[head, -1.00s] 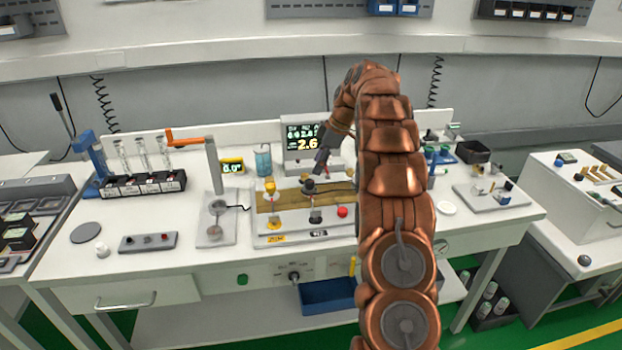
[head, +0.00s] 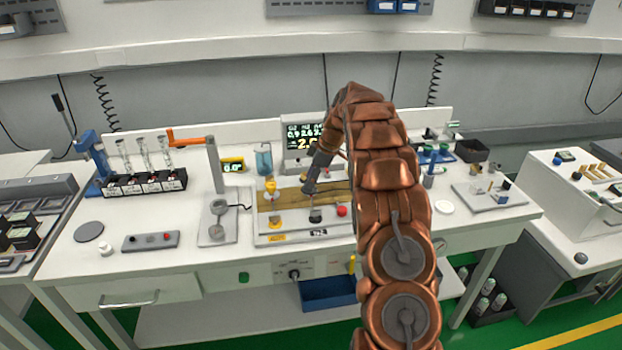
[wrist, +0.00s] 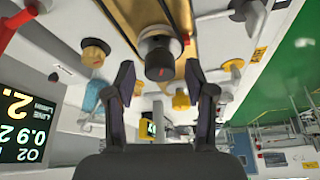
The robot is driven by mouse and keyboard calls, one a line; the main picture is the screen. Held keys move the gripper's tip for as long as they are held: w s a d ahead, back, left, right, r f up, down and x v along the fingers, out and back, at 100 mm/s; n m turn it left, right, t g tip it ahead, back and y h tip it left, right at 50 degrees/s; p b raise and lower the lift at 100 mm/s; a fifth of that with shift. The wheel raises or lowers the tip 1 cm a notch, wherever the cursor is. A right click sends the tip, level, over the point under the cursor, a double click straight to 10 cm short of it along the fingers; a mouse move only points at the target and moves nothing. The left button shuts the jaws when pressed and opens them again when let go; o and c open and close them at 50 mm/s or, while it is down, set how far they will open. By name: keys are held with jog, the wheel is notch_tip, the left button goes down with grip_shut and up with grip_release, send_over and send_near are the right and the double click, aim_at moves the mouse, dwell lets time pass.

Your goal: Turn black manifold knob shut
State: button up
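In the head view my gripper (head: 308,191) points down at the manifold panel (head: 335,193) and hides most of this knob.
A yellow knob (head: 270,185) stands left on the panel, and a red knob (head: 342,211) is at front right. A lit monitor (head: 303,135) stands close behind my wrist. A grey stand with an orange lever (head: 186,140) is to the left.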

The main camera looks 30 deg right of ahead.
grip_shut()
jog(key=shift+f+b, duration=0.1)
jog(key=shift+b, duration=0.25)
jog(key=shift+f+m+b, duration=0.2)
jog(key=shift+m+b, duration=0.3)
jog(key=shift+b, duration=0.2)
jog(key=m+t+h+b, duration=0.1)
jog(key=m+b, duration=0.2)
jog(key=b, duration=0.1)
jog(key=shift+a, duration=0.15)
jog(key=m+h+b, duration=0.1)
jog(key=m, duration=0.1)
jog(key=m+h+b, duration=0.1)
jog(key=m, duration=0.1)
jog(key=shift+s+r+m+t, duration=0.1)
jog(key=shift+r+m+t, duration=0.1)
jog(key=shift+m+t, duration=0.1)
jog(key=shift+m+h+b, duration=0.35)
jog(key=shift+m+h, duration=0.45)
jog(key=shift+m, duration=1.2)
